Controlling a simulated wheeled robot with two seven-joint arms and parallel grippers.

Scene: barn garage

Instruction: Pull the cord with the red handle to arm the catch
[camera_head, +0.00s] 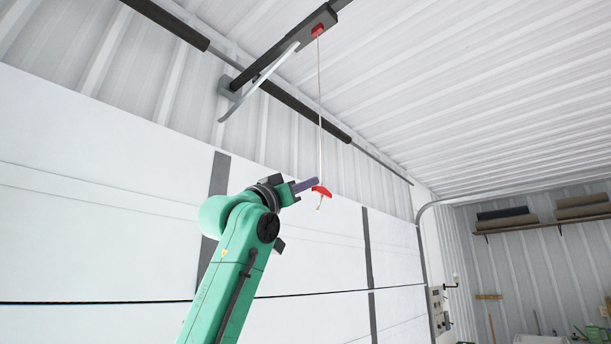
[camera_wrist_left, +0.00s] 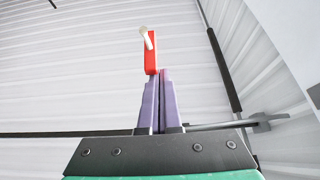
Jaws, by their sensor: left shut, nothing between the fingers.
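The red handle (camera_head: 321,191) hangs at the lower end of a thin white cord (camera_head: 320,110). The cord runs up to a red catch (camera_head: 317,31) on the dark overhead rail. My left gripper (camera_head: 316,183) is raised, with its purple fingertips close beside the handle. In the left wrist view the red handle (camera_wrist_left: 150,56) shows just past the tips of my left gripper (camera_wrist_left: 157,76), and the fingers look closed together with nothing between them. I cannot tell whether the fingertips touch the handle. My right gripper is not in view.
A white garage door (camera_head: 110,230) stands behind the arm. A dark rail (camera_head: 290,45) with a bent grey arm (camera_head: 258,82) runs overhead. A shelf (camera_head: 540,226) with rolled items is on the far right wall. The air right of the handle is clear.

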